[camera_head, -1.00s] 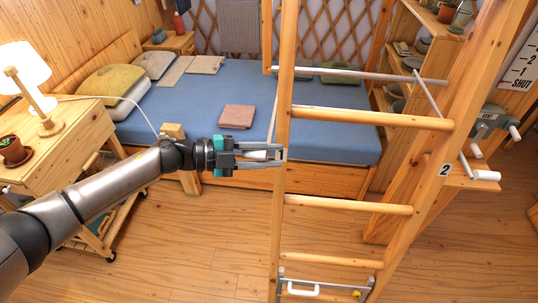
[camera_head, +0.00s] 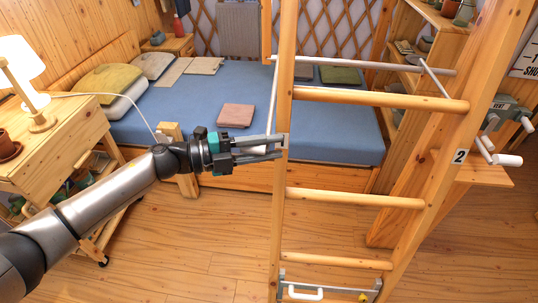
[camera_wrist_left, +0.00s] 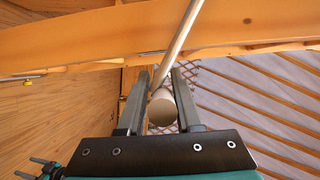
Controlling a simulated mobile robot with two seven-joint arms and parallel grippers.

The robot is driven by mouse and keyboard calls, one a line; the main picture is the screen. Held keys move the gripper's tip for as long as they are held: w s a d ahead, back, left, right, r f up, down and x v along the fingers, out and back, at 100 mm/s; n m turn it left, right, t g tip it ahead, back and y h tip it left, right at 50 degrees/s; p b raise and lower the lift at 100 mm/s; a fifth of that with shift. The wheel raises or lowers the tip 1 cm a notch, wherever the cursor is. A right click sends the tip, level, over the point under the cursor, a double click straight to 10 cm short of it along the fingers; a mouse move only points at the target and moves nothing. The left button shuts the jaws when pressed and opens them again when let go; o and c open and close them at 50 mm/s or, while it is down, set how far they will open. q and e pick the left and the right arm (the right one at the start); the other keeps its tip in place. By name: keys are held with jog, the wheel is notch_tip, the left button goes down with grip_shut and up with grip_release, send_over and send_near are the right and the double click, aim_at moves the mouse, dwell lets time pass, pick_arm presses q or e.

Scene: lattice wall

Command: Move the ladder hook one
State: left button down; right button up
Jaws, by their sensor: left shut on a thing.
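A thin rod (camera_head: 273,105) drops from the bar's left end beside the left rail. My left gripper (camera_head: 282,146) is at that rail, its fingers shut around a white cylindrical grip (camera_wrist_left: 162,108) at the rod's lower end. The wrist view shows the grip between both fingers. A second white grip (camera_head: 507,160) shows at right. Which part is ladder hook one, I cannot tell. My right gripper is out of view.
A bed with a blue mattress (camera_head: 185,110) lies behind the ladder. A wooden side table with a lamp (camera_head: 38,112) stands at left. A grey device (camera_head: 502,112) is at right. A metal bracket (camera_head: 340,291) is at the ladder's foot. The floor (camera_head: 200,245) in front is clear.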

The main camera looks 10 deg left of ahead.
pick_arm(q)
jog(key=shift+w+f+m+b, duration=0.15)
jog(key=shift+f+m+b, duration=0.25)
jog(key=shift+f+b, duration=0.2)
jog(key=shift+w+f+b, duration=0.1)
jog(key=shift+f+b, duration=0.1)
jog(key=shift+b, duration=0.15)
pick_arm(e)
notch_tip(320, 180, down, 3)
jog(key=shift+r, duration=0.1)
pick_arm(q)
jog(key=shift+f, duration=0.1)
jog(key=c, duration=0.7)
grip_release()
jog(key=shift+a, duration=0.1)
jog(key=shift+b+v, duration=1.25)
jog(key=shift+v, duration=6.25)
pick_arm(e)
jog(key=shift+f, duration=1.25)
